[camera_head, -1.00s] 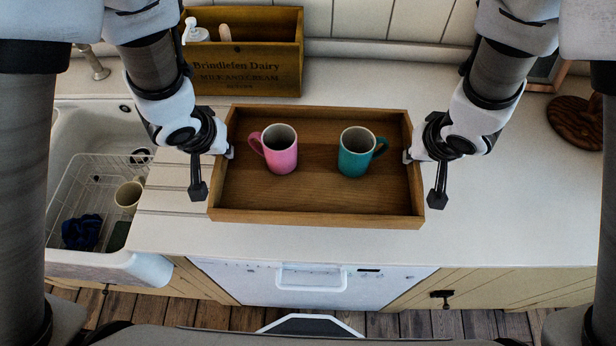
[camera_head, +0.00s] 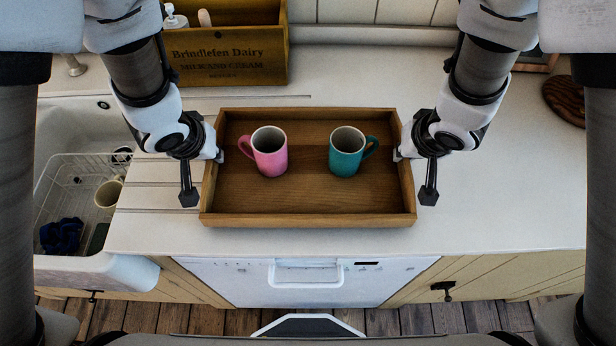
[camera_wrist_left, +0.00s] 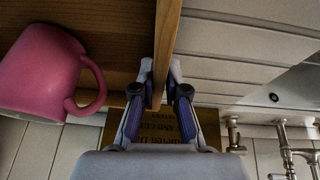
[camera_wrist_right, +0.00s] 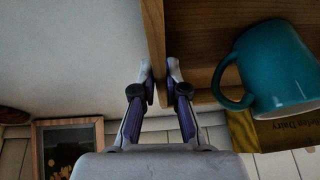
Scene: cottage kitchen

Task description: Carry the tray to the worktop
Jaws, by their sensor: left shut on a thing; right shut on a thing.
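The wooden tray (camera_head: 308,219) is over the white worktop (camera_head: 500,190); I cannot tell whether it touches it. A pink mug (camera_head: 270,152) and a teal mug (camera_head: 346,153) stand upright in it. My left gripper (camera_head: 219,154) is shut on the tray's left wall, which shows between its fingers in the left wrist view (camera_wrist_left: 152,85). My right gripper (camera_head: 399,154) is shut on the tray's right wall, also seen between the fingers in the right wrist view (camera_wrist_right: 160,85). The pink mug (camera_wrist_left: 40,75) and teal mug (camera_wrist_right: 270,70) show close by in these views.
A wooden dairy crate (camera_head: 228,65) stands behind the tray. A sink with a wire rack (camera_head: 75,185), a cream mug (camera_head: 109,192) and a blue cloth (camera_head: 62,235) is on the left. A round wooden board (camera_head: 566,100) lies at far right. The worktop right of the tray is clear.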

